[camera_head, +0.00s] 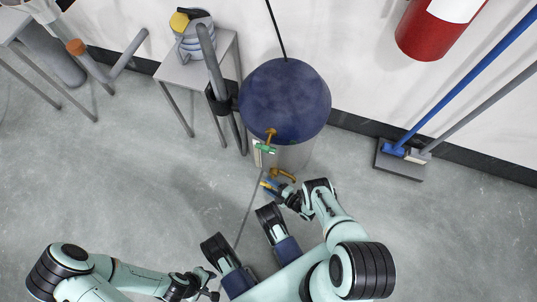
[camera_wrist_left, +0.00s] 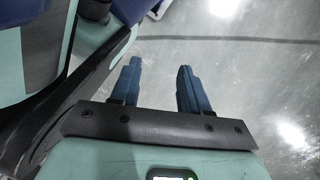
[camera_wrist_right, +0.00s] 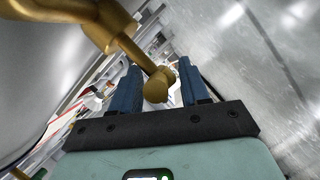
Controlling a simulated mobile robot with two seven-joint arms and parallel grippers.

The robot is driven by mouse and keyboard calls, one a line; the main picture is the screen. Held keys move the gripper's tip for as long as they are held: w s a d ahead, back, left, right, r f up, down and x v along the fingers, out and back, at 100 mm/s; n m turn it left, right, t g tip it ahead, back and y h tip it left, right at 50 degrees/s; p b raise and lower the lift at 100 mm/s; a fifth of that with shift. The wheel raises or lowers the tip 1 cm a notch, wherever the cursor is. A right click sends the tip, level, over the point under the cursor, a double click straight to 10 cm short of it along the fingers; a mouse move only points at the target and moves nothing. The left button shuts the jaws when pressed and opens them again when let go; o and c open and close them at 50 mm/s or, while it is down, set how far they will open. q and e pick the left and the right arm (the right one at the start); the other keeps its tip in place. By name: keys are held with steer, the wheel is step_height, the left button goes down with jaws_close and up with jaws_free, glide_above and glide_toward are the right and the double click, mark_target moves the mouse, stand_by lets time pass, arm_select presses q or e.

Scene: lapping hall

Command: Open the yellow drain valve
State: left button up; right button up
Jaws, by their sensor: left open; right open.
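A tank with a dark blue top (camera_head: 285,95) stands against the wall. A yellow-brass valve (camera_head: 283,174) sticks out low on its front. In the right wrist view the valve's brass body (camera_wrist_right: 95,22) is close, and a thin stem with a rounded end (camera_wrist_right: 160,84) reaches between or just above my blue fingers. My right gripper (camera_head: 272,187) is open at the valve; the right wrist view (camera_wrist_right: 160,90) shows the fingers apart, and contact cannot be told. My left gripper (camera_head: 210,292) is open and empty, low and away from the tank, with floor beyond its fingers (camera_wrist_left: 160,88).
A second brass tap (camera_head: 270,133) with a green handle (camera_head: 265,149) sits higher on the tank. A small table (camera_head: 190,70) stands left of it. A red extinguisher (camera_head: 430,30) and a blue-handled broom (camera_head: 394,149) are to the right.

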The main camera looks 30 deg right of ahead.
arm_select(q)
steer(key=shift+s+f, duration=0.1)
steer(key=shift+s, duration=0.25)
arm_select(e)
steer(key=shift+w+a+f, duration=0.1)
steer(key=shift+w+a, duration=0.05)
steer(key=shift+w, duration=0.25)
steer(key=shift+c, duration=0.3)
jaws_close()
steer(key=shift+p, duration=0.35)
steer(key=n+g+h+p, duration=0.1)
steer(key=g+h+p, duration=0.1)
steer(key=g+p, duration=0.3)
steer(key=shift+h, duration=0.4)
steer(key=shift+n+g+h, duration=0.3)
steer(key=shift+g+h, duration=0.1)
steer(key=shift+g, duration=0.1)
arm_select(q)
steer(key=w+d+r+t, duration=0.1)
steer(key=w+r+t, duration=0.3)
steer(key=w+r, duration=0.5)
steer(key=w, duration=0.3)
steer(key=shift+w+d+m+p, duration=0.25)
steer(key=shift+d+m+p, duration=0.05)
steer(key=shift+m, duration=0.1)
arm_select(e)
steer(key=shift+g+h, duration=0.3)
steer(key=shift+g, duration=0.2)
steer(key=shift+f, duration=0.1)
